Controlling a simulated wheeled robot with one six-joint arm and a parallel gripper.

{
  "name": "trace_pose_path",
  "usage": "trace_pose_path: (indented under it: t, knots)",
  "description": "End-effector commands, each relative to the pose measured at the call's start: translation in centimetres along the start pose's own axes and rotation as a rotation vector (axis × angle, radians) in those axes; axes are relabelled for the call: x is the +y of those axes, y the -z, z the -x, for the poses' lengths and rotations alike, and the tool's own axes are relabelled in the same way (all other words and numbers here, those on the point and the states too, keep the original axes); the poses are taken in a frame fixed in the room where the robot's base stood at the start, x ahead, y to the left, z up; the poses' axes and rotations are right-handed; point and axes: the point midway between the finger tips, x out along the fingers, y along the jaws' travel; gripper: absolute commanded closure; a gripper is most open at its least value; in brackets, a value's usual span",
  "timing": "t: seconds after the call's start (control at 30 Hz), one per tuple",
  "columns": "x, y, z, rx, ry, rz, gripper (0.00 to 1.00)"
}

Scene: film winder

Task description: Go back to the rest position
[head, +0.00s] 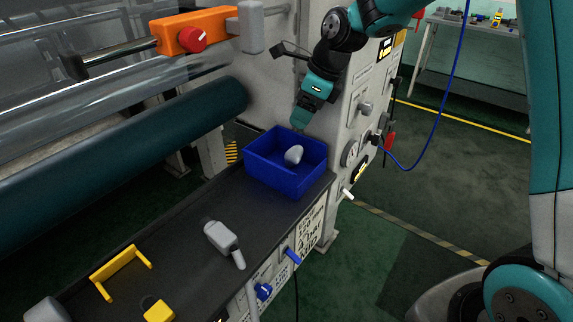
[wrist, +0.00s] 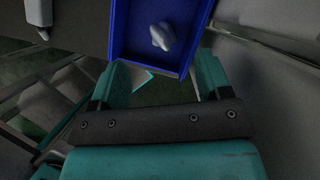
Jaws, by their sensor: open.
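My gripper (head: 301,117) is above the back edge of the blue bin in the head view, pointing down. In the wrist view its two fingers (wrist: 160,80) stand wide apart with nothing between them. The blue bin (head: 283,187) sits at the far end of the dark shelf, and its end also shows in the wrist view (wrist: 120,35). A pale grey rounded object (head: 294,155) lies inside the bin, and it also shows in the wrist view (wrist: 162,36). It is apart from the fingers.
On the dark shelf (head: 190,215) lie a grey handled part (head: 222,238), a yellow handle (head: 120,270) and a yellow block (head: 158,311). The machine panel (head: 362,110) with knobs stands close beside my arm. An orange box (head: 195,30) with a red knob is at upper left. Open floor lies right.

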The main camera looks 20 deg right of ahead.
Motion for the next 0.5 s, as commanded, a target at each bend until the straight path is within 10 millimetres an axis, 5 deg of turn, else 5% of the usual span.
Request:
trace_pose_path:
  t: [0.5]
  knots:
    - [0.02, 0.03, 1.56, 0.001, -0.001, 0.001, 0.29]
